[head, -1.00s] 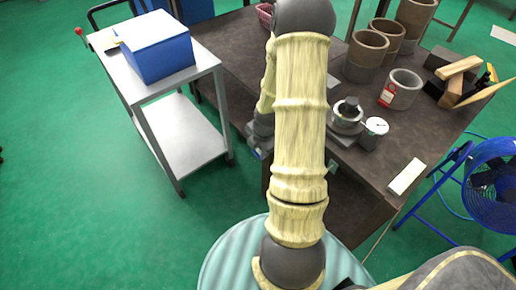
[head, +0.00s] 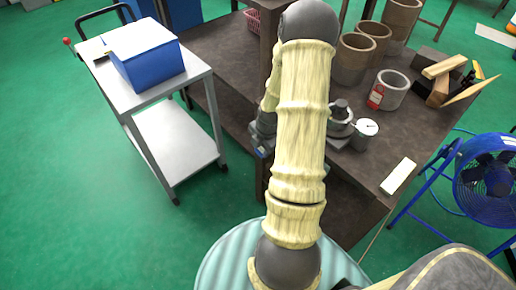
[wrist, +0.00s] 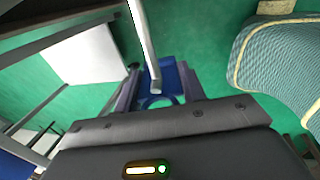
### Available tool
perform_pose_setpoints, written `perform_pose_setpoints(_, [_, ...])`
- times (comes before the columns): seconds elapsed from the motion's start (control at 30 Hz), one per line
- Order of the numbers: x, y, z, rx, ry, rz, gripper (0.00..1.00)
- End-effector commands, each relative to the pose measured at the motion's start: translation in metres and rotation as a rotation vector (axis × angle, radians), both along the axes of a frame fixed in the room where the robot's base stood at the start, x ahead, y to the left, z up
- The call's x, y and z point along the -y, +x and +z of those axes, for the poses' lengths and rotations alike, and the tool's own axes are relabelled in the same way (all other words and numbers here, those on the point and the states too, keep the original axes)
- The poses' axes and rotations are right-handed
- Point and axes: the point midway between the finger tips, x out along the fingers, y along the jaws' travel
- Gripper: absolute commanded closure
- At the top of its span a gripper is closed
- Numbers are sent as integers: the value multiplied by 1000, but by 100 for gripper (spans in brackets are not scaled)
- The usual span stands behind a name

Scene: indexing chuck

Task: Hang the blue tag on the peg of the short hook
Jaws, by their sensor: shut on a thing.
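My gripper (wrist: 158,88) is shut on the blue tag (wrist: 178,82), which shows between the two fingers in the wrist view. A pale bar crosses in front of part of the tag there. In the head view my gripper (head: 262,146) is beside the dark table's near left edge, mostly behind my arm, with a small blue patch of the tag (head: 262,152) visible. The round grey chuck (head: 341,122) stands on the table just right of my arm. I cannot make out the short hook or its peg; my arm covers part of that area.
A dial gauge (head: 366,128) stands beside the chuck. Grey and brown cylinders, wood blocks and a red-labelled ring (head: 393,92) occupy the dark table (head: 410,140). A trolley (head: 195,95) with a blue box (head: 150,62) stands left, a blue fan (head: 490,180) right. Green floor lies between.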

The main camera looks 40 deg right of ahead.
Motion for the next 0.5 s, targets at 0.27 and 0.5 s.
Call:
perform_pose_setpoints(0.27, [14, 1, -1, 0, 0, -1, 85])
perform_pose_setpoints(0.5, [25, 2, -2, 0, 0, 0, 85])
